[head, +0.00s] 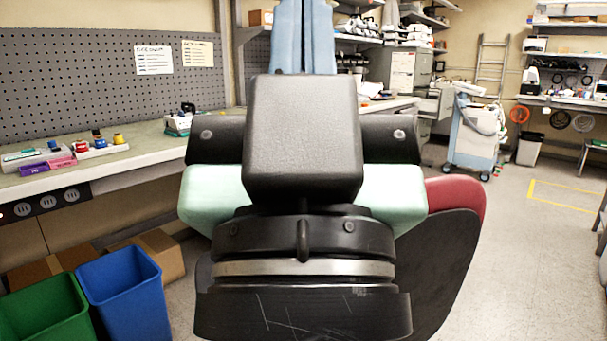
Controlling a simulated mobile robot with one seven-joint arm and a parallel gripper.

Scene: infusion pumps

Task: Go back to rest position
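My gripper does not show in the head view, so I cannot see its fingers or whether it holds anything. A large black structure with pale green sides fills the middle of the head view and looks like part of my own body. It hides much of the floor and part of the workbench behind it. No infusion pump can be made out for certain.
A workbench (150,150) with small coloured items runs along the left under a grey pegboard (80,85). Green (50,310) and blue (125,295) bins and cardboard boxes (160,255) stand below. A blue-white cart (475,135) stands back right. Right floor is largely clear.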

